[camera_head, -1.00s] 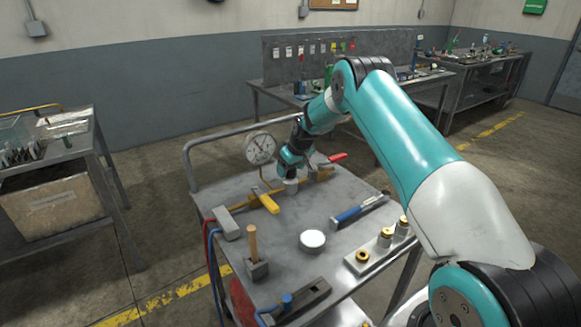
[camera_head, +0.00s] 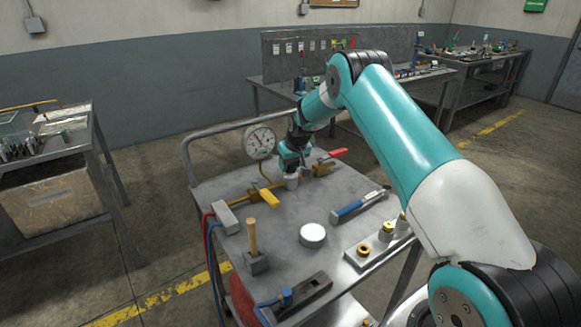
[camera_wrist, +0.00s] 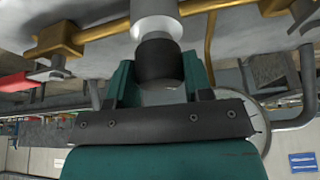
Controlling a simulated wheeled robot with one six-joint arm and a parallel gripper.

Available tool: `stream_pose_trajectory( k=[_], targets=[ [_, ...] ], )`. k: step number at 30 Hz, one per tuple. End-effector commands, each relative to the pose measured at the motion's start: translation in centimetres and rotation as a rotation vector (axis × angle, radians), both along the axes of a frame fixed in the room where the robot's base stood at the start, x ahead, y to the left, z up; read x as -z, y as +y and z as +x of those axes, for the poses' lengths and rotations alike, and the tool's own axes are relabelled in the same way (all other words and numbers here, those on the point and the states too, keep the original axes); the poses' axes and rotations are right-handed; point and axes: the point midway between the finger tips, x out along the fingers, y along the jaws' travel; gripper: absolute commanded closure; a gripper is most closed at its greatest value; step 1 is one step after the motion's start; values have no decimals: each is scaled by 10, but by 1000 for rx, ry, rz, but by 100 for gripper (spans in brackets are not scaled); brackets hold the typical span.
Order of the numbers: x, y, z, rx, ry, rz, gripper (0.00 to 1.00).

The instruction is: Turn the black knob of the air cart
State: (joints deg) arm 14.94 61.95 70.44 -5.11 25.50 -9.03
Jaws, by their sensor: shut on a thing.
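The air cart (camera_head: 275,230) is a grey metal cart with a tube handle. A brass pipe runs along its far side. The black knob (camera_wrist: 160,62) is a short dark cylinder on a pale grey round body (camera_wrist: 156,18) in the wrist view. In the head view that body (camera_head: 291,182) stands on the pipe line and the knob is hidden by my gripper. My gripper (camera_wrist: 160,82) has one teal finger on each side of the knob and is shut on it. In the head view my gripper (camera_head: 290,163) points down at the valve.
A pressure gauge (camera_head: 260,142) stands close left of my gripper.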

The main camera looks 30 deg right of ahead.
Motion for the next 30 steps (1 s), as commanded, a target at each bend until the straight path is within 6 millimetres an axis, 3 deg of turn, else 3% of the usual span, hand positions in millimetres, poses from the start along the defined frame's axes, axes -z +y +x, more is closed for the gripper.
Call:
stream_pose_trajectory(
  k=[7, 8, 10, 11, 22, 30],
  targets=[
    [-1, 0, 1, 3, -2, 0, 77],
    [-1, 0, 1, 2, -2, 0, 47],
    [-1, 0, 0, 2, -2, 0, 31],
    [-1, 0, 0, 2, -2, 0, 28],
    [-7, 0, -2, 1, -1, -1, 28],
    [-59, 1, -24, 1, -5, -1, 28]
  ],
)
